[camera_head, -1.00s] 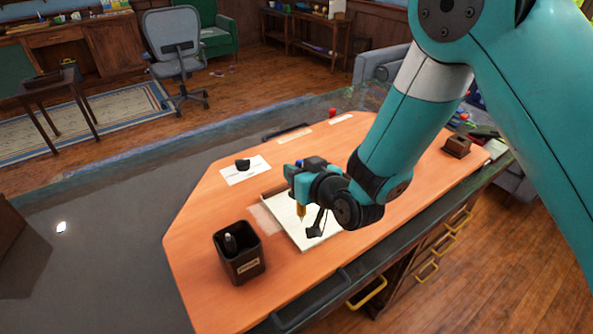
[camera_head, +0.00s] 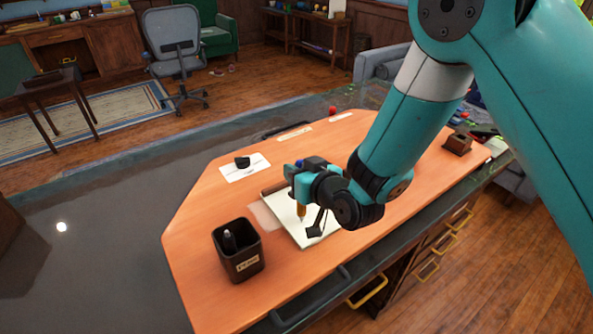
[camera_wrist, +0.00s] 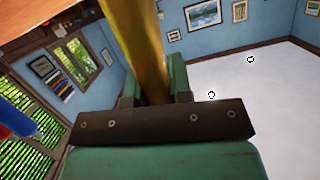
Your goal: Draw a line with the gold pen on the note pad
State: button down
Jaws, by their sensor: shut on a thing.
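The note pad (camera_head: 282,215) is a white sheet in a shallow tray-like frame on the orange-brown desk top, partly hidden by my gripper. My gripper (camera_head: 299,187) is above the pad, shut on the gold pen (camera_head: 301,210). The pen points down, its tip at or just above the white sheet; I cannot tell whether it touches. In the wrist view, the gold pen (camera_wrist: 143,45) stands between the fingers of my gripper (camera_wrist: 153,98). No line on the pad is clear to me.
A dark pen cup (camera_head: 240,262) with a pen in it stands left of the pad. A white card (camera_head: 238,172) with a dark object lies behind. A small brown box (camera_head: 457,143) sits at the right.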

jog(key=shift+w+d+b, duration=0.5)
jog(key=shift+d+b, duration=0.25)
jog(key=shift+b, duration=1.25)
jog(key=shift+w+d+f+b, duration=0.15)
jog(key=shift+d+b, duration=0.1)
jog(key=shift+b, duration=0.3)
jog(key=shift+d, duration=0.1)
jog(key=shift+w+d+b, duration=0.25)
jog(key=shift+b, duration=0.4)
jog(key=shift+w+d+b, duration=0.25)
jog(key=shift+d+b, duration=0.15)
jog(key=shift+b, duration=0.2)
jog(key=shift+w+d+b, duration=0.35)
jog(key=shift+d+b, duration=0.2)
jog(key=shift+b, duration=0.35)
jog(key=shift+s+a, duration=0.1)
